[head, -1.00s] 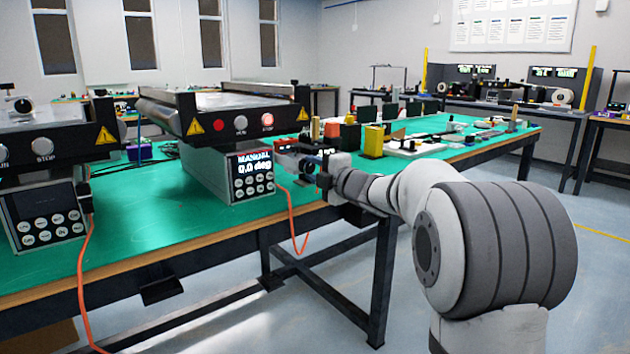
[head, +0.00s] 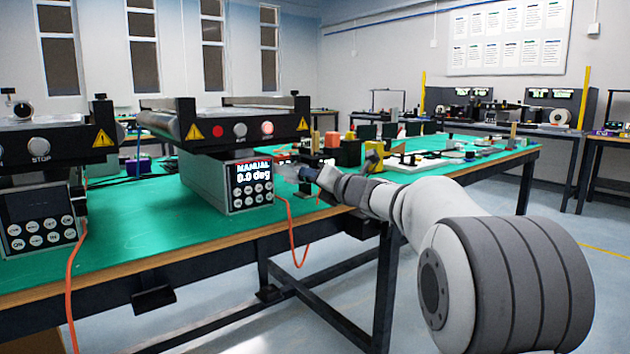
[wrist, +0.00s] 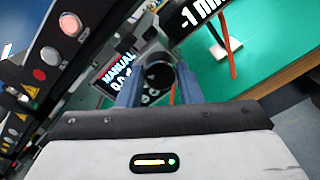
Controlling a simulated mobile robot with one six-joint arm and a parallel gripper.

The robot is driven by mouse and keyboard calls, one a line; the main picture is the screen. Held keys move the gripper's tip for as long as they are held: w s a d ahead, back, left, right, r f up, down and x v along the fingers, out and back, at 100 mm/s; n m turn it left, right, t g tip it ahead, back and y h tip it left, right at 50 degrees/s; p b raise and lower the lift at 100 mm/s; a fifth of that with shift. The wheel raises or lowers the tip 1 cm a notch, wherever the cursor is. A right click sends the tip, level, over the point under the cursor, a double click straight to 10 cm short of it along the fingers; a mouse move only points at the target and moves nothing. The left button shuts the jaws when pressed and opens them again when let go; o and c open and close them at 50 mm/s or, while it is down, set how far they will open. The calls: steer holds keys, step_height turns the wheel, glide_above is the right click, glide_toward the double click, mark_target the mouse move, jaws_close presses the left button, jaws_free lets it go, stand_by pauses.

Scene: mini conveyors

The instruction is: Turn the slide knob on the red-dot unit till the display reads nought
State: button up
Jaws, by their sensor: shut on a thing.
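The red-dot unit (head: 212,153) is the conveyor with a red dot (head: 217,130) on its front bar. Its lower panel (head: 251,185) reads MANUAL, 0.0 deg; this panel also shows in the wrist view (wrist: 117,72). A second display (wrist: 203,10) in the wrist view reads -1, with units cut off by the top edge. A round black knob (wrist: 160,74) sits between my fingers. My gripper (wrist: 158,90) is shut on the knob. In the head view my gripper (head: 303,176) is at the unit's right side, where the knob is hard to make out.
Another conveyor unit (head: 45,150) stands to the left. An orange cable (head: 291,235) hangs over the table's front edge. Blocks and small parts, including a black block (head: 347,153), stand close behind my wrist. The green table top (head: 130,225) is clear between the units.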

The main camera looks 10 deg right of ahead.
steer(key=shift+r+n, duration=0.15)
steer(key=shift+n, duration=1.05)
steer(key=shift+a, duration=0.1)
steer(key=o, duration=1)
steer(key=shift+c, duration=0.2)
steer(key=p+v, duration=0.1)
steer(key=v, duration=0.6)
steer(key=shift+s+d+p, duration=0.25)
steer(key=shift+p, duration=0.1)
